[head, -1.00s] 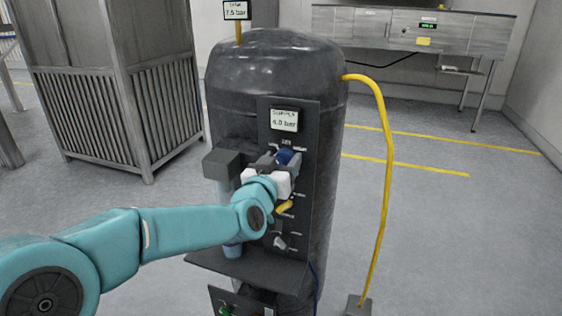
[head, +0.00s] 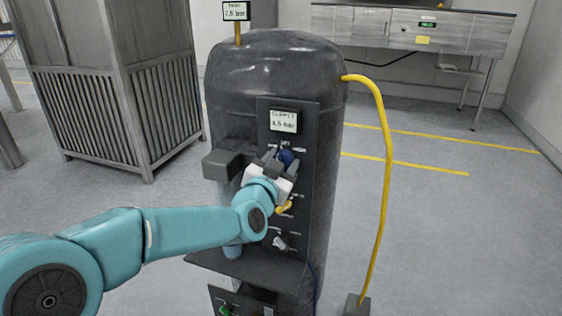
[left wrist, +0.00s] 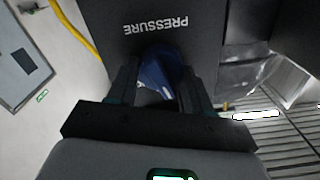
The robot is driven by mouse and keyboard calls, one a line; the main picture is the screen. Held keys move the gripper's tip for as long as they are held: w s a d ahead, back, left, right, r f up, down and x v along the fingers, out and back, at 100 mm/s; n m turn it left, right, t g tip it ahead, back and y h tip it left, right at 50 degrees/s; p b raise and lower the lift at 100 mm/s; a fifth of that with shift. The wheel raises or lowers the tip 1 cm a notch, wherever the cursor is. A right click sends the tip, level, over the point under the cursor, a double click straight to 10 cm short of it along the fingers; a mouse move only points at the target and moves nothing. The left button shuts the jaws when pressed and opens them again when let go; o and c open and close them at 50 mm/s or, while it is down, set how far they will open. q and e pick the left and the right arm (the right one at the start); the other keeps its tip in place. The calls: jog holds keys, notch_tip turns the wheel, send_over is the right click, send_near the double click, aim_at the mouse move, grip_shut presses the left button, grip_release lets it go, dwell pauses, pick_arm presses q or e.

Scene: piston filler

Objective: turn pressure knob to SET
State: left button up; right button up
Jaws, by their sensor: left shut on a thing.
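The blue pressure knob (head: 287,157) sits on the dark panel (head: 308,180) on the front of the black tank (head: 275,68). My left gripper (head: 279,163) is shut on the knob. In the left wrist view the blue knob (left wrist: 160,68) lies between the two fingers of my left gripper (left wrist: 160,82), under the upside-down word PRESSURE. The SUPPLY display (head: 284,121) above the knob seems to read 4.5 bar. The SET mark cannot be read. My right gripper is not in view.
A yellow lever (head: 284,208) and a grey switch (head: 280,242) sit below the knob. A grey box (head: 222,164) juts out left of the panel. A yellow hose (head: 387,180) hangs at the right, with clear floor beyond.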

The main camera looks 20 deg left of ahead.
pick_arm(q)
jog(key=shift+m+p, duration=0.3)
jog(key=shift+m, duration=1.5)
jog(key=o, duration=1)
jog(key=shift+d, duration=0.1)
jog(key=shift+o, duration=0.2)
jog(key=s+b, duration=0.2)
jog(key=s, duration=1.4)
jog(key=shift+s+a, duration=0.2)
jog(key=shift+a, duration=0.1)
jog(key=shift+a, duration=0.1)
